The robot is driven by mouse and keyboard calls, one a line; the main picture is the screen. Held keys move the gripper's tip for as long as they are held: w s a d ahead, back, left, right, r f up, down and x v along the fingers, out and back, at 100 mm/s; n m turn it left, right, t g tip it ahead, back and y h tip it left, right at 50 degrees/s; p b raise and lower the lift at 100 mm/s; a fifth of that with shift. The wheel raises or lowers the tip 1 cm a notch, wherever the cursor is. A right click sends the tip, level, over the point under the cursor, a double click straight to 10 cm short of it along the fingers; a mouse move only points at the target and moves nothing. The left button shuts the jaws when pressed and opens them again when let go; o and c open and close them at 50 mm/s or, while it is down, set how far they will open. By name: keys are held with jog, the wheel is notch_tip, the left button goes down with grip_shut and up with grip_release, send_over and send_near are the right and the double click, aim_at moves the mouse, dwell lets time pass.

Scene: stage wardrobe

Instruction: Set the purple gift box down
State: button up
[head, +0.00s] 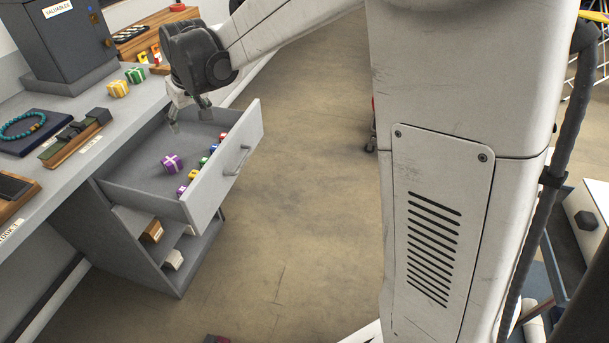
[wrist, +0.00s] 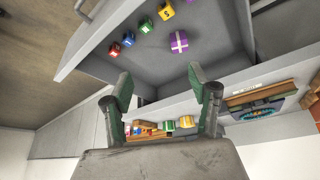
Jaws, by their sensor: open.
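The purple gift box (head: 172,163) with a pale ribbon lies on the floor of the open grey drawer (head: 150,205), near its middle. It also shows in the wrist view (wrist: 179,42), beyond my fingertips and apart from them. My gripper (head: 189,117) is above the far part of the drawer. In the wrist view my gripper (wrist: 165,88) has its two fingers spread wide with nothing between them.
Several small coloured blocks (wrist: 144,25) line the drawer's front wall. On the counter are yellow (head: 118,88) and green (head: 135,75) gift boxes, a bead bracelet (head: 22,126) on a dark pad and a dark VALUABLES safe (head: 65,40). Drawer floor around the purple box is partly clear.

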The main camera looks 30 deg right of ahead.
jog(key=s+d+r+m+t, duration=0.1)
jog(key=s+d+r, duration=0.3)
jog(key=s, duration=0.5)
jog(key=s+d+r+m, duration=0.1)
jog(key=s+d+r, duration=0.2)
jog(key=s+d, duration=0.35)
jog(key=s+d+f+m, duration=0.1)
jog(key=s+d+f, duration=0.1)
jog(key=s, duration=0.7)
jog(key=s+d+f+t+h, duration=0.1)
jog(key=s+d+f, duration=0.1)
jog(key=s, duration=0.7)
jog(key=shift+d+f+m+h, duration=0.15)
jog(key=shift+d+m+h, duration=0.15)
jog(key=shift+d+m, duration=0.1)
